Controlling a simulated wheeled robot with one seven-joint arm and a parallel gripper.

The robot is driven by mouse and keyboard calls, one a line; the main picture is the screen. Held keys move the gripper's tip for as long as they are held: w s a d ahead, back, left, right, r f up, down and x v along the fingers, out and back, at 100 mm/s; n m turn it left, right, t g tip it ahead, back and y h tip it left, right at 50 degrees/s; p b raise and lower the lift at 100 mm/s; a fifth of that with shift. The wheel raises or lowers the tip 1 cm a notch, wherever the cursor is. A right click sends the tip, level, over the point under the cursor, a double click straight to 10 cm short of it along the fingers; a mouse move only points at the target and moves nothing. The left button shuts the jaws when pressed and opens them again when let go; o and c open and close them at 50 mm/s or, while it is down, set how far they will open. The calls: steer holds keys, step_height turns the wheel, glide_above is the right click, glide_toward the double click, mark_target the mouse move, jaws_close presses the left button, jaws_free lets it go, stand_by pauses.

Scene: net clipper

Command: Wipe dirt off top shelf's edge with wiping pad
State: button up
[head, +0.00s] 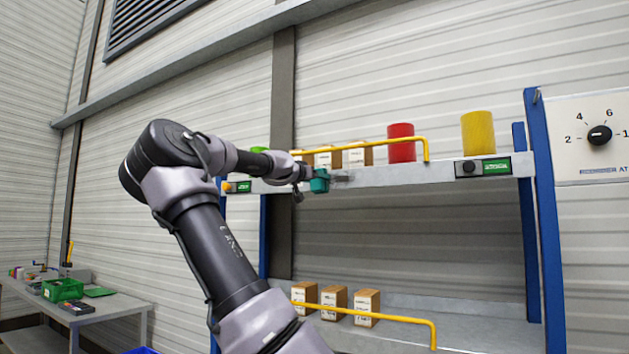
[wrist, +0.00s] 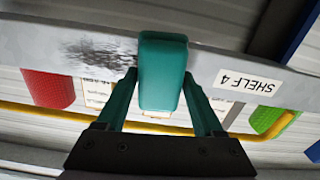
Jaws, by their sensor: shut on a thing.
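My gripper (head: 309,182) is at the front edge of the top shelf (head: 408,174), left of its middle in the head view. It is shut on the teal wiping pad (head: 320,181). In the wrist view, which is upside down, the pad (wrist: 163,70) stands between the two green fingers and lies over the shelf edge (wrist: 210,63); I cannot tell whether it is pressed against it. A dark dirt smudge (wrist: 103,54) shows directly beside the pad, on its left in the wrist view. In the head view faint dirt (head: 343,178) lies just right of the pad.
A yellow rail (head: 381,141) runs above the top shelf's front. A black knob unit (head: 470,168) sits on the edge at right. Blue posts (head: 546,220) flank the rack.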

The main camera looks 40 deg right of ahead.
glide_toward(348, 177)
steer(key=shift+s+d+f, duration=0.1)
steer(key=shift+s+d, duration=0.1)
steer(key=shift+d, duration=1.45)
steer(key=shift+s+d+f, duration=0.1)
steer(key=shift+s+d, duration=0.05)
steer(key=shift+d, duration=1.55)
steer(key=shift+w, duration=0.1)
steer(key=shift+w+a+r, duration=0.1)
steer(key=shift+w+a, duration=0.15)
steer(key=shift+w, duration=0.45)
steer(key=shift+w+a, duration=0.25)
steer(key=shift+w, duration=0.5)
steer(key=shift+w+a, duration=0.7)
steer(key=shift+w, duration=1)
steer(key=shift+w+a, duration=0.7)
steer(key=shift+w, duration=0.95)
steer(key=shift+w+a, duration=0.7)
steer(key=shift+w, duration=1)
steer(key=shift+a, duration=0.1)
steer(key=shift+v, duration=2.95)
steer(key=shift+s, duration=0.1)
